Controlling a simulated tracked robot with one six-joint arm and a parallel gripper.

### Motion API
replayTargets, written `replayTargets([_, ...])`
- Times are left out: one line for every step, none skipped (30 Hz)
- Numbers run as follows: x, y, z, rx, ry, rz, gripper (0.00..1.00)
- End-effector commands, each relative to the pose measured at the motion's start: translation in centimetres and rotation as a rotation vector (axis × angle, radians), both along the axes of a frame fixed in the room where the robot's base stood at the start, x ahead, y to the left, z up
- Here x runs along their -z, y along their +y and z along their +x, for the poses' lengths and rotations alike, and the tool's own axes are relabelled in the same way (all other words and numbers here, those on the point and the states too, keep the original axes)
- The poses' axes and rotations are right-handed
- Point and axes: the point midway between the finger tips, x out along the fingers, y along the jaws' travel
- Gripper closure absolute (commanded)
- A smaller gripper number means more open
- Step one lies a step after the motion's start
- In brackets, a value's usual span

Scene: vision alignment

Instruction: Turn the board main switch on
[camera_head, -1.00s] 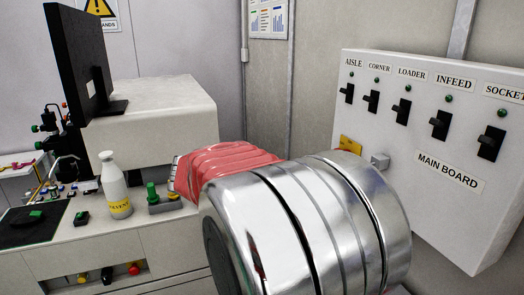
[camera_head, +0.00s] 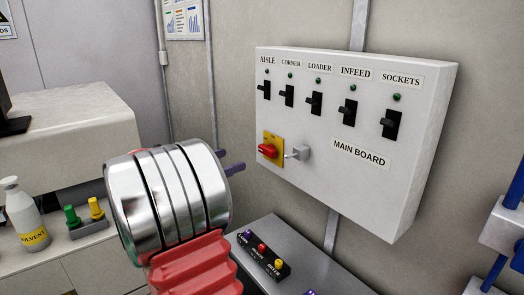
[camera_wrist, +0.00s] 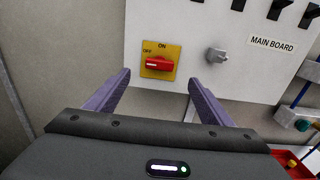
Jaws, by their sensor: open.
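The main board (camera_head: 345,195) is a white panel on the wall. Its main switch, a red rotary handle (camera_head: 267,150) on a yellow plate (camera_head: 276,139), sits at the lower left. In the wrist view the red handle (camera_wrist: 159,65) lies level on the plate, whose OFF mark is at left and ON mark at top; its white line points left. My gripper (camera_wrist: 157,82) has its two purple fingers spread wide, with the handle seen between and just beyond their tips. The fingers (camera_head: 234,161) also show left of the switch in the head view, apart from it.
A grey knob (camera_wrist: 217,55) sticks out just right of the switch. Several black breakers (camera_head: 315,103) line the board above. A grey bench (camera_head: 290,225) with a button box (camera_head: 264,256) stands below. A solvent bottle (camera_head: 24,212) is at far left.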

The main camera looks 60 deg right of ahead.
Motion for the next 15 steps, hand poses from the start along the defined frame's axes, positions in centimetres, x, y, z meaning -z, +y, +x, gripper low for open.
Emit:
replayTargets([0.0,-0.4,-0.2,0.002,0.0,0.0,0.25])
replayTargets([0.0,-0.6,-0.4,0.002,0.0,0.0,0.25])
replayTargets([0.0,-1.0,-0.5,0.002,-0.001,0.0,0.25])
replayTargets([0.0,-1.3,-0.7,0.002,-0.001,0.0,0.25])
replayTargets([0.0,-1.6,-0.9,0.002,0.0,0.0,0.25])
replayTargets([0.0,-2.1,-1.2,0.003,0.0,0.0,0.25])
replayTargets([0.0,-2.5,-1.4,0.003,0.0,0.0,0.25])
replayTargets([0.0,-2.9,-1.5,0.003,-0.001,0.0,0.25])
replayTargets([0.0,-3.5,-1.8,0.003,-0.001,0.0,0.25])
replayTargets([0.0,-3.9,-2.1,0.004,-0.001,0.0,0.25])
replayTargets([0.0,-4.3,-2.3,0.003,-0.001,0.0,0.25])
replayTargets([0.0,-4.8,-2.6,0.002,-0.001,0.0,0.25])
replayTargets([0.0,-5.3,-2.8,0.004,-0.001,0.0,0.25])
replayTargets([0.0,-5.7,-3.0,0.004,-0.001,0.0,0.25])
replayTargets([0.0,-6.2,-3.2,0.003,-0.001,0.0,0.25])
